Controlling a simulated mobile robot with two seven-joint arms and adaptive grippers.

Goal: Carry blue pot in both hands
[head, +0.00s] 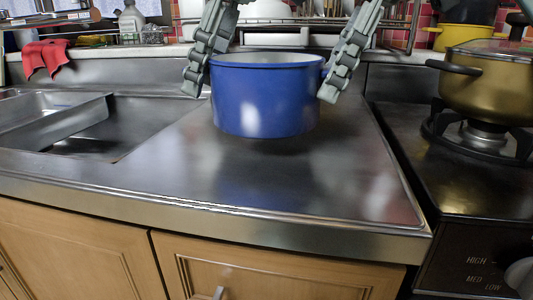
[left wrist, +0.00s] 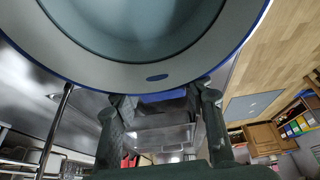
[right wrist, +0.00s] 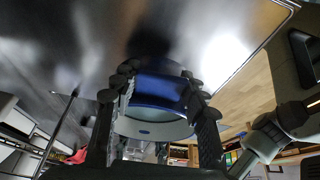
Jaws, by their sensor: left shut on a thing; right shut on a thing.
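The blue pot (head: 264,100) is upright over the steel counter (head: 300,190) in the head view, with a pale inside. A dark patch on the counter below it suggests a small gap. My left gripper (head: 193,88) is at its left side and my right gripper (head: 328,92) at its right side, both shut on it. The pot's rim fills the top of the left wrist view (left wrist: 150,72), with the fingers at its edge. In the right wrist view the pot (right wrist: 158,92) shows between the fingers. The exact finger contact is partly hidden.
A sink (head: 75,125) lies to the left. A stove (head: 470,180) stands at the right with a gold pot (head: 490,85) on a burner. A red cloth (head: 45,58) hangs at the back left. The counter in front of the blue pot is clear.

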